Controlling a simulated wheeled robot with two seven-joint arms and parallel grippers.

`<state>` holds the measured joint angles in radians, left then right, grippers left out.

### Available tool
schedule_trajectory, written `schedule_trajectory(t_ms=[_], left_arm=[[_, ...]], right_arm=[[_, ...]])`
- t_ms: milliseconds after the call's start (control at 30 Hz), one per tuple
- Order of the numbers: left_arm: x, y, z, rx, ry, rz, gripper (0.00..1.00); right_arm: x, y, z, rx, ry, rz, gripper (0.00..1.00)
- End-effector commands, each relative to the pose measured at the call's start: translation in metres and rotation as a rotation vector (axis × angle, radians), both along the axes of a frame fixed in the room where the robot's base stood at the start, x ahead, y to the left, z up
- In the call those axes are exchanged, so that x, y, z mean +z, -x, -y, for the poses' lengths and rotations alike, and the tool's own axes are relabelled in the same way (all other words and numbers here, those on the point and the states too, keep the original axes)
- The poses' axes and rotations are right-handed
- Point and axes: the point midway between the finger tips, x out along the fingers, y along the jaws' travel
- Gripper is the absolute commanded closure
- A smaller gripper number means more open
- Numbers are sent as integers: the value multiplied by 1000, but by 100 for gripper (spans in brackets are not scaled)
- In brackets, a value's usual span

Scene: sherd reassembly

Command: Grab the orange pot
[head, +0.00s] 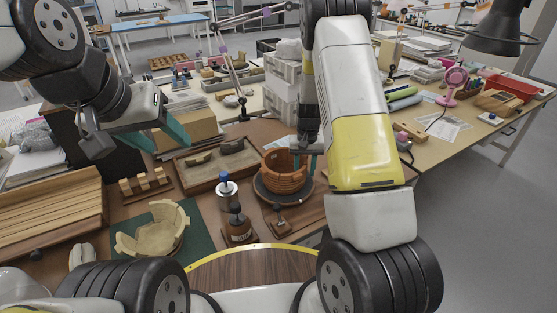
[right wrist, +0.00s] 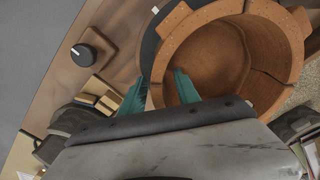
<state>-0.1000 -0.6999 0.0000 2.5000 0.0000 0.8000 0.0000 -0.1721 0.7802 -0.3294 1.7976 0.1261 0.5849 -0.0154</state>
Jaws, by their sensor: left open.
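The orange pot (head: 285,172) is a round, open, banded vessel with an uneven rim, standing on a dark round turntable (head: 262,194). My right gripper (head: 307,160) is at the pot's right side, partly hidden by its own arm. In the right wrist view its teal fingers (right wrist: 160,92) straddle the wall of the pot (right wrist: 225,60), one inside and one outside. I cannot tell whether they press on the wall. My left gripper (head: 140,143) is open and empty, above the left part of the table, away from the pot.
A pale broken bowl (head: 155,232) sits on a green mat (head: 201,240). A shallow tray with sherds (head: 186,185) lies behind. Grey crates (head: 284,100) stand beyond the pot.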

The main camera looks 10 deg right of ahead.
Motion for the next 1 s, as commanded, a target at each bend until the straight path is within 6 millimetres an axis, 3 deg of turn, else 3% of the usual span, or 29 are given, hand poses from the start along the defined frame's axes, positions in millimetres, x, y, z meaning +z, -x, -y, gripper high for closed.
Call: schedule_trajectory(t_ms=[133,333,1000], left_arm=[[0,0,0,0,0,0,44],[0,0,0,0,0,0,44],[0,0,0,0,0,0,44]], right_arm=[[1,0,0,0,0,1,62],[1,0,0,0,0,1,100],[0,1,0,1,1,-3,100]])
